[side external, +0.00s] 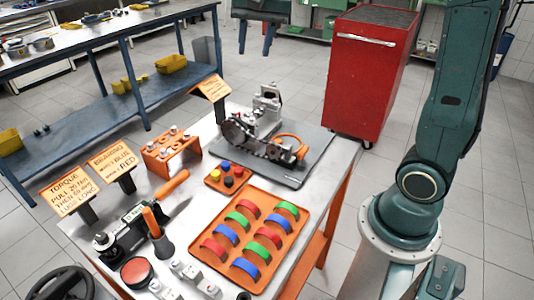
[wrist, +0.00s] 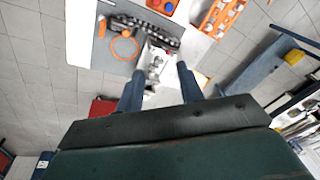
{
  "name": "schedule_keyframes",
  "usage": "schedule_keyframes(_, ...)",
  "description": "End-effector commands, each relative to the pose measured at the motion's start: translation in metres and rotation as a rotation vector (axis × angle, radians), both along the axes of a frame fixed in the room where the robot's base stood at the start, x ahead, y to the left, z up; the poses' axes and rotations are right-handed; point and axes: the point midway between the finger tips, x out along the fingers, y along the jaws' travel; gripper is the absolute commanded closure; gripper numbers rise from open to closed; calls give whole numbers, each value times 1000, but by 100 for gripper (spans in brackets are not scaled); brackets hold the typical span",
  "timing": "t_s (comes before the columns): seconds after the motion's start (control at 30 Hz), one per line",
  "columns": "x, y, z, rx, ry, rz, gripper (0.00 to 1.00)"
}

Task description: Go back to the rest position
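My gripper (side external: 255,50) hangs at the top of the side view, above and beyond the far end of the work table. Its two dark fingers are apart with nothing between them. In the wrist view the fingers (wrist: 160,82) also stand well apart and empty. Beyond them, lower down, is the grey engine block assembly (wrist: 155,62). In the side view the engine assembly (side external: 262,125) rests on a dark grey plate (side external: 312,158), clear of the gripper. The rest position itself is not marked in either view.
A metal table (side external: 205,205) holds an orange tray (side external: 225,280) of coloured bearing shells, an orange piston rack (side external: 165,153), tools and orange sign cards. A red cabinet (side external: 365,80) stands behind the table. A blue-legged bench (side external: 110,105) is at left. Floor between them is free.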

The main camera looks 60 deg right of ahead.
Motion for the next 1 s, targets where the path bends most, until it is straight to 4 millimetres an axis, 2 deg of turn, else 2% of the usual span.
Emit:
schedule_keyframes(0.03, -13, 5, 4, -10, -16, 43, 63)
schedule_keyframes(0.2, -50, 19, 7, -45, -57, 189, 63)
schedule_keyframes(0.43, -99, 35, 3, -102, -113, 381, 63)
schedule_keyframes(0.8, -175, 52, -24, -209, -201, 685, 63)
schedule_keyframes(1.0, -203, 58, -43, -260, -236, 811, 63)
